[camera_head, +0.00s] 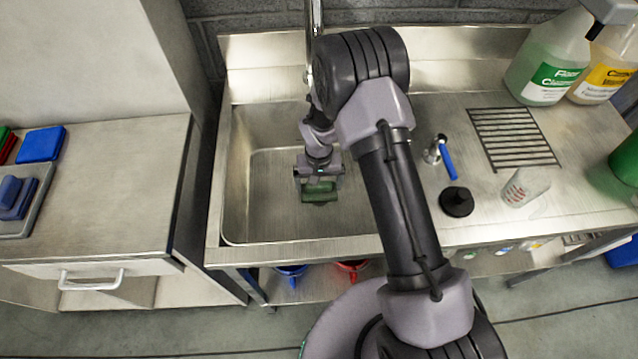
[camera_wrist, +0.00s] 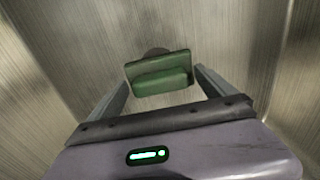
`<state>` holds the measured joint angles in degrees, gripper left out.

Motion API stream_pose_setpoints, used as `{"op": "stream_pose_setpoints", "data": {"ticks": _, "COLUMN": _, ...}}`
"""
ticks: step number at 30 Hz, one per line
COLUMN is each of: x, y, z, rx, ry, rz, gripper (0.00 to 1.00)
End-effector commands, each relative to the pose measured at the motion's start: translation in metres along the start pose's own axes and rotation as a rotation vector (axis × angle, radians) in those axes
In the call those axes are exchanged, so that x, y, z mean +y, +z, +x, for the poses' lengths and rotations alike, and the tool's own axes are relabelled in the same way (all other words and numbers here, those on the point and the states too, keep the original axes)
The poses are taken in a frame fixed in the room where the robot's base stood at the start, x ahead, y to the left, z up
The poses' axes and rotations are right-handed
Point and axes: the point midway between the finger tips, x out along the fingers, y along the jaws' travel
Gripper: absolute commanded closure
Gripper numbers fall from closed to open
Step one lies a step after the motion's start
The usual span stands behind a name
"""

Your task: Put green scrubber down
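The green scrubber (camera_head: 320,192) is at the tip of my gripper (camera_head: 319,184), inside the sink basin (camera_head: 265,205). In the wrist view the scrubber (camera_wrist: 161,75) is a flat green pad with a thicker block on the side facing the camera.
The basin walls surround my gripper. A faucet (camera_head: 313,30) stands behind. To the right are a black plunger-like stopper (camera_head: 457,201), a drain grate (camera_head: 515,138), a clear cup (camera_head: 525,187) and cleaner bottles (camera_head: 549,62). Blue sponges (camera_head: 41,144) lie on the left counter.

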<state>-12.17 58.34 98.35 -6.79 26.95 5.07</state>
Motion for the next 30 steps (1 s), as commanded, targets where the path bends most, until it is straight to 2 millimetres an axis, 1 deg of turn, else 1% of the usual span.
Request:
{"op": "stream_pose_setpoints", "data": {"ticks": 5, "x": 0.000, "y": 0.000, "z": 0.000, "rx": 0.000, "ry": 0.000, "rz": 0.000, "gripper": 0.06}}
{"op": "stream_pose_setpoints", "data": {"ticks": 7, "x": 0.000, "y": 0.000, "z": -0.004, "rx": 0.000, "ry": 0.000, "rz": 0.000, "gripper": 0.06}}
{"op": "stream_pose_setpoints", "data": {"ticks": 10, "x": 0.000, "y": -0.001, "z": -0.022, "rx": 0.001, "ry": 0.000, "rz": 0.000, "gripper": 0.06}}
{"op": "stream_pose_setpoints", "data": {"ticks": 12, "x": 0.000, "y": -0.001, "z": -0.041, "rx": 0.003, "ry": 0.000, "rz": 0.000, "gripper": 0.06}}
{"op": "stream_pose_setpoints", "data": {"ticks": 15, "x": 0.000, "y": -0.001, "z": -0.062, "rx": 0.001, "ry": 0.000, "rz": 0.001, "gripper": 0.06}}
{"op": "stream_pose_setpoints", "data": {"ticks": 18, "x": 0.000, "y": 0.000, "z": -0.075, "rx": 0.001, "ry": 0.000, "rz": 0.001, "gripper": 0.06}}
{"op": "stream_pose_setpoints", "data": {"ticks": 21, "x": 0.000, "y": 0.000, "z": -0.080, "rx": 0.000, "ry": 0.000, "rz": 0.001, "gripper": 0.06}}
{"op": "stream_pose_setpoints", "data": {"ticks": 30, "x": 0.000, "y": 0.000, "z": -0.079, "rx": 0.000, "ry": 0.000, "rz": 0.000, "gripper": 0.06}}
